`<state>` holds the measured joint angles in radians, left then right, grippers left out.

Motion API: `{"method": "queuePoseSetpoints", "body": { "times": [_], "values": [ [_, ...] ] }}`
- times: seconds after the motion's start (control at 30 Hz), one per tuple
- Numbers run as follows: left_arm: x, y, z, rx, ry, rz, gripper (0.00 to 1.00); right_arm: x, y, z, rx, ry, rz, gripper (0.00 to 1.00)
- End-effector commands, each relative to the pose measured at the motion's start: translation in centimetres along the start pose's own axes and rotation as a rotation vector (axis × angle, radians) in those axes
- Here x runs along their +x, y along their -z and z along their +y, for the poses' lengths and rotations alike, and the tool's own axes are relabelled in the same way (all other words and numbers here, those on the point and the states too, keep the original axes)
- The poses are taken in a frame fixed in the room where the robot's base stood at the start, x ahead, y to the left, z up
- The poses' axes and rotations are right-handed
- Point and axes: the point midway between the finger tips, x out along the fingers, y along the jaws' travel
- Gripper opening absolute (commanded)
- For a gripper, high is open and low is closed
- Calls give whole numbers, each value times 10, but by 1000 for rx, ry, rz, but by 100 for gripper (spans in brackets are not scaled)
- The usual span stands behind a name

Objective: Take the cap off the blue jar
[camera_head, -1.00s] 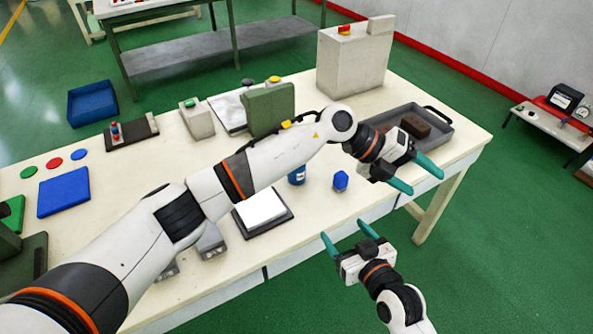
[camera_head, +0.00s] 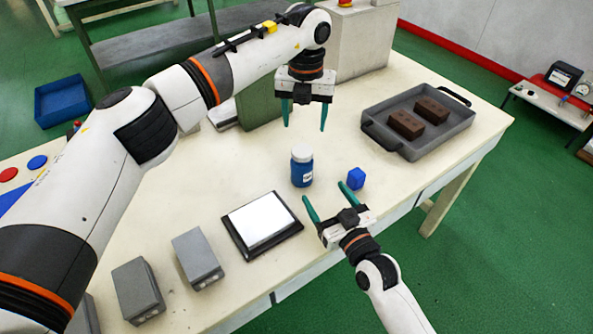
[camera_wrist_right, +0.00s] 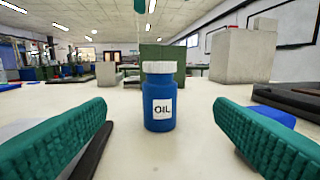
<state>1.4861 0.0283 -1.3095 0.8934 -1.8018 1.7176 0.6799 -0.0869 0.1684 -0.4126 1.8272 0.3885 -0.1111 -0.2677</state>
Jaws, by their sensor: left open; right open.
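The blue jar (camera_head: 302,171) stands upright on the table with its white cap (camera_head: 302,153) on. In the right wrist view the jar (camera_wrist_right: 159,111) shows an "OIL" label and the ribbed white cap (camera_wrist_right: 159,71). My left gripper (camera_head: 306,124) is open and empty, pointing down above and just behind the jar. My right gripper (camera_head: 333,192) is open, low in front of the jar. In the right wrist view the jar appears between the open fingers of my right gripper (camera_wrist_right: 160,120), ahead of them and not touched.
A blue block (camera_head: 355,179) lies right of the jar, close to my right fingers. A grey tray (camera_head: 455,132) with two brown bricks stands at the right. A white pad in a dark frame (camera_head: 235,243) and grey boxes (camera_head: 197,259) lie at the front left.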

Motion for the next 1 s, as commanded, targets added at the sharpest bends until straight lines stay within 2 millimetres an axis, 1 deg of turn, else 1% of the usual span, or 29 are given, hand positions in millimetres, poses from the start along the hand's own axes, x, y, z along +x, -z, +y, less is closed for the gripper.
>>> {"method": "queuePoseSetpoints", "body": {
  "times": [0.03,0.07,0.17,0.23,0.37,0.5,0.7,0.83,1.0],
  "values": [
    [9,0,0,0,0,0,64,0,9,0,0,0,0,77],
    [11,0,0,0,1,0,64,0,11,0,0,0,0,77],
    [11,0,0,0,0,0,64,4,11,0,0,0,-1,77],
    [10,0,0,0,0,0,64,11,10,0,0,1,-2,77],
    [10,0,0,0,0,0,64,32,8,0,0,0,-2,77],
    [10,0,0,0,-1,0,64,60,8,0,-1,0,-2,77],
    [10,0,0,0,-1,0,64,95,9,0,0,-1,0,77],
    [10,0,0,0,-1,0,64,110,10,0,-1,0,0,77],
    [10,0,0,0,-1,0,64,119,10,0,0,0,0,77]
  ]
}}
